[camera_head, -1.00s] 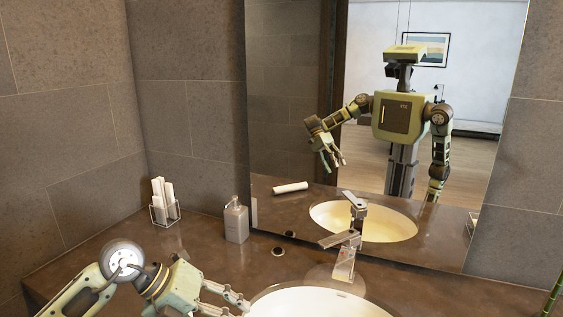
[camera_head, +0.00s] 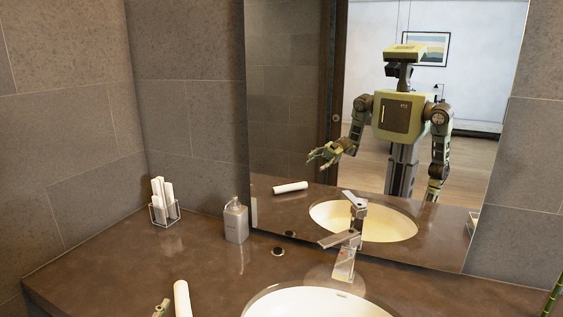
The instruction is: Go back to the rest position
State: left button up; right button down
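Only a small part of my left gripper (camera_head: 161,307) shows at the bottom edge, just left of a white roll (camera_head: 182,299) on the counter, and apart from it. In the mirror, my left forearm is bent forward and the fingers look spread and empty. My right arm shows only in the mirror, hanging down at my side. Its hand is low and partly cut off by the reflected counter, so its fingers are unclear.
A mirror (camera_head: 290,110) stands behind. A green stalk (camera_head: 554,292) is at the right edge.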

pick_arm(q)
jog(key=s+f+n+g+h, duration=0.1)
jog(key=s+f+g, duration=0.5)
jog(key=s+f, duration=0.5)
jog(key=s+f+n+g, duration=0.1)
jog(key=s+f+g, duration=0.6)
jog(key=s, duration=0.7)
notch_tip(320, 180, down, 27)
jog(key=s, duration=0.2)
jog(key=s+a+f+g, duration=0.1)
jog(key=s+a+f, duration=0.1)
jog(key=s+f, duration=1.3)
jog(key=shift+s+a+f+g, duration=0.25)
jog(key=shift+s+g, duration=0.15)
jog(key=shift+s, duration=0.3)
